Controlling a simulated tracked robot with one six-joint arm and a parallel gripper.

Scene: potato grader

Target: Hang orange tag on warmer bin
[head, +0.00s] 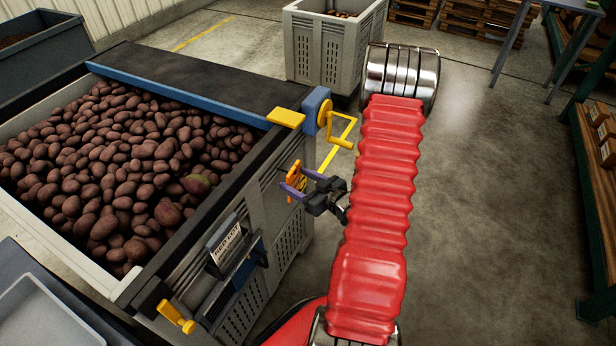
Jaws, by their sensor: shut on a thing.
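My gripper (298,184) has purple fingers and is shut on the orange tag (294,172). It holds the tag beside the right-hand side of the large grey bin (255,205), close to the wall below the yellow crank. Whether the tag touches the bin is too small to tell. The large bin is full of reddish potatoes and bears a "RED LOT" sign (226,243) on its side. A second grey bin (334,46) with some potatoes stands at the back. I cannot tell from the picture which bin is the warmer one.
A yellow crank (341,141) and a yellow plate (286,118) stick out at the bin's far corner. A yellow handle (175,316) projects nearer. Grey trays (45,320) lie at the lower left. Shelving (590,190) stands right, with clear floor before it.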

